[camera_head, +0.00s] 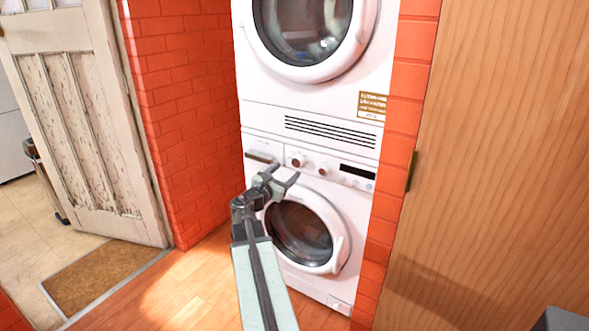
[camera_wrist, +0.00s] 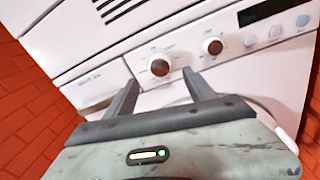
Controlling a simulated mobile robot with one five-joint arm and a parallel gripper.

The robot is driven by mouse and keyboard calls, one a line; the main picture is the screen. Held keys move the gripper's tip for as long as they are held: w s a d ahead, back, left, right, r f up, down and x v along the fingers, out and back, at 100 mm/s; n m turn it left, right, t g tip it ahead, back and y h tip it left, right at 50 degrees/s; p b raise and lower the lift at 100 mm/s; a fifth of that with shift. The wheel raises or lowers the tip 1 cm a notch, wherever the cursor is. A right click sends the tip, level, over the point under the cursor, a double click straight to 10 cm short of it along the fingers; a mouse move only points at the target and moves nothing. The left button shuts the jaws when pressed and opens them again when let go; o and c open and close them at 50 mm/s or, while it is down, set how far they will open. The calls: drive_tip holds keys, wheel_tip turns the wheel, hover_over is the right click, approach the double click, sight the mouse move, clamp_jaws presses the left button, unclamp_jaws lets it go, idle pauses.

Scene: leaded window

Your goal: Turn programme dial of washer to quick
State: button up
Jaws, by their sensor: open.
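The washer (camera_head: 357,205) is the lower white machine of a stacked pair, with a round door. Its control panel has two brown dials: a larger left one (camera_head: 298,160) and a smaller right one (camera_head: 323,169). In the wrist view the larger dial (camera_wrist: 160,67) lies ahead of my gripper (camera_wrist: 160,85), roughly between its fingertips, and the smaller dial (camera_wrist: 213,46) is to the right. My gripper (camera_head: 283,175) is open and empty, just in front of the panel. I cannot tell which dial is the programme dial, nor read its markings.
A dryer (camera_head: 310,95) sits above the washer. A red brick wall (camera_head: 185,90) stands left and a wooden panel (camera_head: 500,150) right. A peeling white door (camera_head: 85,110) and a brown mat (camera_head: 105,275) are at the left. The wooden floor (camera_head: 195,295) in front is clear.

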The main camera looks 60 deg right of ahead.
sight(296, 164)
drive_tip(key=d, duration=0.6)
drive_tip(key=shift+w+d, duration=0.15)
drive_tip(key=shift+w, duration=0.1)
drive_tip(key=c, duration=1.4)
drive_tip(key=shift+o, duration=0.2)
drive_tip(key=shift+f+m, duration=0.1)
drive_tip(key=shift+m, duration=0.3)
drive_tip(key=m, duration=0.3)
drive_tip(key=shift+m+b, duration=0.3)
drive_tip(key=shift+b, duration=0.1)
drive_tip(key=m, duration=0.4)
drive_tip(key=shift+f+m+g+h+b, duration=0.1)
drive_tip(key=shift+m+g+h+b, duration=0.2)
drive_tip(key=shift+m, duration=0.1)
drive_tip(key=m, duration=0.4)
drive_tip(key=shift+m, duration=0.3)
drive_tip(key=shift+m+g, duration=0.3)
drive_tip(key=shift+m, duration=2.1)
